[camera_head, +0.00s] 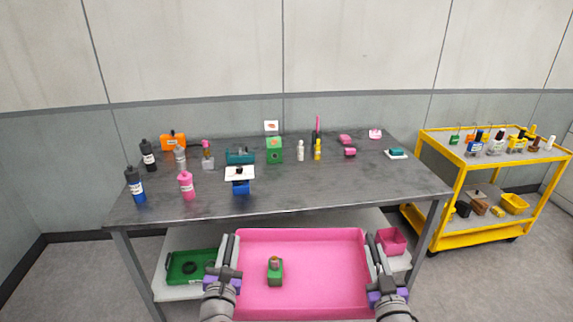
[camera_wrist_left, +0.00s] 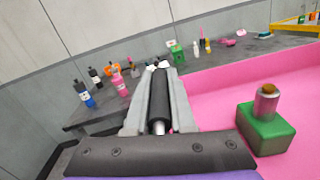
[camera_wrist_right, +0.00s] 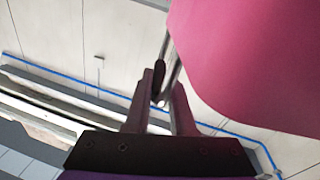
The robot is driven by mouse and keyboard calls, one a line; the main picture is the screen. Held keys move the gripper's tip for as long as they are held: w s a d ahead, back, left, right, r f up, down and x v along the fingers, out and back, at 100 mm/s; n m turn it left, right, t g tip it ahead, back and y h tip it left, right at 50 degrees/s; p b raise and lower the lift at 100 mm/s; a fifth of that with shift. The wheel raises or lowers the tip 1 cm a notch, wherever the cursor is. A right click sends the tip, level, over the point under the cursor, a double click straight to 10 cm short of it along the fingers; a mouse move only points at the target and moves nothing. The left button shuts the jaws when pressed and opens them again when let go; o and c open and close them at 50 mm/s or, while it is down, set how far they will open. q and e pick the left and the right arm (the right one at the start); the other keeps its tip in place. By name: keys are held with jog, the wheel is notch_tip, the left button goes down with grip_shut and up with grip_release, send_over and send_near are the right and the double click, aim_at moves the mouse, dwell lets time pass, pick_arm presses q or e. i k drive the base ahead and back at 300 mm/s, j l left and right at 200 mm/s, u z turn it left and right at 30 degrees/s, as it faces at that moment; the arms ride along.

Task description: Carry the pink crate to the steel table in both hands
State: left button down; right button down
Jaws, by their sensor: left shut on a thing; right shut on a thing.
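The pink crate (camera_head: 325,275) is in front of me, low at the near side of the grey steel table (camera_head: 340,185). A green block with a grey and brown top (camera_head: 275,273) stands inside it, left of centre. My left gripper (camera_head: 227,252) is shut at the crate's left side, with a dark bar between its fingers in the left wrist view (camera_wrist_left: 160,95). My right gripper (camera_head: 377,268) is shut at the crate's right side; a thin bar shows between its fingers in the right wrist view (camera_wrist_right: 160,92).
The tabletop holds several bottles and small items, such as a pink bottle (camera_head: 187,187) and a blue box (camera_head: 240,186) near the front. Its front right is bare. A lower shelf carries a green tray (camera_head: 190,268) and a small pink bin (camera_head: 392,242). A yellow cart (camera_head: 460,190) stands right.

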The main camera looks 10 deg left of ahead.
aim_at(356, 181)
jog(key=i+l, duration=0.25)
jog(key=l, duration=0.15)
jog(key=i+l, duration=0.3)
jog(key=l, duration=0.15)
jog(key=i+l, duration=0.25)
jog(key=l, duration=0.15)
